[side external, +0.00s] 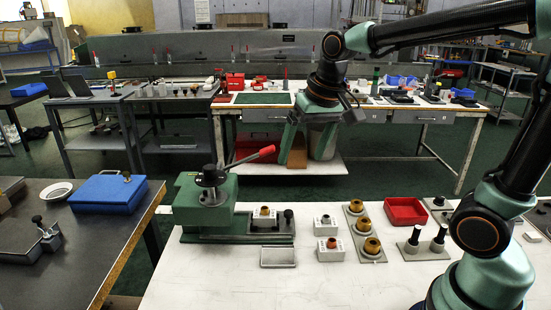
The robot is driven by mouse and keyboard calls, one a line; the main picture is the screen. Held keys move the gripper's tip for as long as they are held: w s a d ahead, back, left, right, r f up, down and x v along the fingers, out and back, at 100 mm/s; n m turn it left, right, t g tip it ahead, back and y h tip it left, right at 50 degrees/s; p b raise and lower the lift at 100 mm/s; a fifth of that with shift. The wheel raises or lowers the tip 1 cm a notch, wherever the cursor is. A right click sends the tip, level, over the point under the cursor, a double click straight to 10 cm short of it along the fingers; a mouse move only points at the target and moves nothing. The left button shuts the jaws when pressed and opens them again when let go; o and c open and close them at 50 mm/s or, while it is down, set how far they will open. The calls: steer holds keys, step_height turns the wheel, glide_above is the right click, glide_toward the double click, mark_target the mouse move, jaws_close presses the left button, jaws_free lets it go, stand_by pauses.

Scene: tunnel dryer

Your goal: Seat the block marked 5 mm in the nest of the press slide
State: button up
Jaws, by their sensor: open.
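The green arbor press (203,205) stands on the white table with its red-tipped lever raised to the right. On its slide (284,239) sits a white block (264,222) with a brass-coloured ring on top; how fully it is seated cannot be told. Two more white blocks stand on the table right of the slide: one farther back (326,228) and one nearer (331,253), each with a reddish or brown insert. The markings are too small to read, so I cannot tell which is 5 mm. My gripper (303,153) is open and empty, high above the slide and blocks.
A grey tray (278,263) lies before the slide. Plates with brass rings (372,247), a red bin (405,212) and a stand with black-knobbed posts (425,252) stand to the right. A blue case (108,193) lies on the left bench. The white table's front is clear.

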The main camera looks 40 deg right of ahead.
steer(key=s+f+n+t, duration=0.1)
steer(key=s+n+t, duration=0.1)
steer(key=s+n, duration=0.2)
steer(key=shift+s+a, duration=0.15)
steer(key=shift+s, duration=1.75)
